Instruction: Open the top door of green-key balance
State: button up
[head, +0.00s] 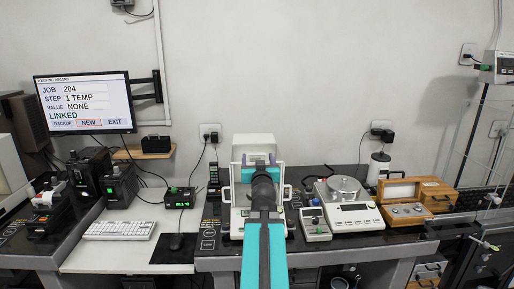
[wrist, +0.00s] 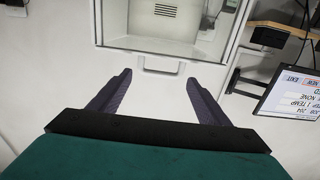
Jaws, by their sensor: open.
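A white balance with a boxy draft shield (head: 254,140) stands at the middle of the bench, behind my arm in the head view. My arm hides most of its front, so I cannot see its key colour. The wrist view shows the shield's glazed pane and frame (wrist: 231,48), with a pale bar handle (wrist: 160,70) at its near edge. My gripper (head: 260,160) is open and empty. Its two dark fingers (wrist: 158,95) point toward the handle, one to each side of it in the picture, and I see no contact.
An open-pan balance (head: 352,215) and a small keyed device (head: 315,226) stand right of the shielded balance. A wooden case (head: 408,214) is further right. A monitor (head: 85,103), keyboard (head: 119,230) and small green-display box (head: 180,198) are left. The wall behind is mostly bare.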

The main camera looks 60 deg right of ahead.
aim_at(257, 157)
jog(key=shift+d+p, duration=0.2)
jog(key=shift+p, duration=0.65)
jog(key=shift+p+x, duration=0.5)
jog(key=shift+x, duration=3.7)
jog(key=shift+f, duration=0.1)
